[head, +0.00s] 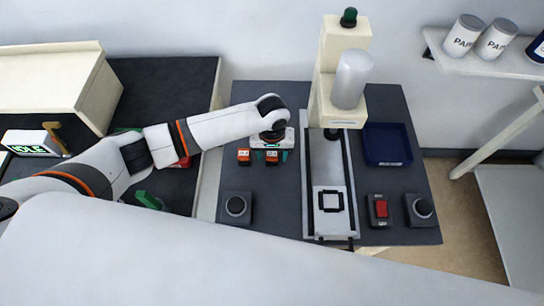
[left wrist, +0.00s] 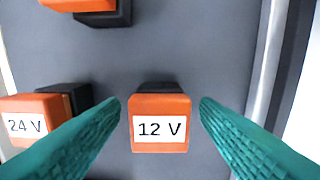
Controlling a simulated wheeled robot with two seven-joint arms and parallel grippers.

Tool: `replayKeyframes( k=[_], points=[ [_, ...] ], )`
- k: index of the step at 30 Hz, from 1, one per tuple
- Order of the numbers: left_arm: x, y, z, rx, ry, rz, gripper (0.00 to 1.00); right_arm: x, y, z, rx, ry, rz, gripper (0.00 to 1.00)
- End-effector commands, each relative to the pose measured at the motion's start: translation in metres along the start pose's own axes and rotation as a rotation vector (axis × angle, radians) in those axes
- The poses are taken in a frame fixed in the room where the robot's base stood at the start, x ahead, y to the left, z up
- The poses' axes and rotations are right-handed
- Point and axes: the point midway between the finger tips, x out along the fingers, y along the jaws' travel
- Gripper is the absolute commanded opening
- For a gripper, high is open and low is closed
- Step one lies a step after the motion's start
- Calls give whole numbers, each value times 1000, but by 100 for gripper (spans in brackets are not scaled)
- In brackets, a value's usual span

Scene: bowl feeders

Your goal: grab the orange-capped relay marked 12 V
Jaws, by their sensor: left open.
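The orange-capped relay marked 12 V (left wrist: 160,130) sits upright on a dark grey surface in the middle of the left wrist view, its label facing me. In the head view it is the right-hand orange block (head: 272,157), under my left gripper (head: 273,156). In the left wrist view my left gripper (left wrist: 160,112) is open, with one teal finger on each side of the 12 V relay and gaps showing on both sides. A relay marked 24 V (left wrist: 28,122) stands to its left, also in the head view (head: 243,155). My right gripper is not in view.
Another orange-capped relay (left wrist: 92,10) is cut off at the top of the left wrist view. In the head view a rail machine (head: 328,190) stands to the right, with a blue tray (head: 388,145) beyond it.

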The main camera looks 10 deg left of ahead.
Motion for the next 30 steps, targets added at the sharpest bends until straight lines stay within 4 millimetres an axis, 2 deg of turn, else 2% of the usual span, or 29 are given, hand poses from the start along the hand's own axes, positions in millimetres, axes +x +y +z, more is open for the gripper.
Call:
replayKeyframes(
  k=[3,10,11,19,26,30],
  points=[
    [10,1,0,0,0,1,56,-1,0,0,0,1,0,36],
    [12,0,0,0,-1,0,56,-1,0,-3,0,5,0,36],
    [12,0,0,0,-1,0,53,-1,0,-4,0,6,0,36],
    [11,0,0,0,-1,0,9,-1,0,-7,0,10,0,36],
    [10,0,0,0,-1,-1,7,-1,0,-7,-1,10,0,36],
    [-1,0,1,0,-3,-4,7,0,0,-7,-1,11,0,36]
  ],
)
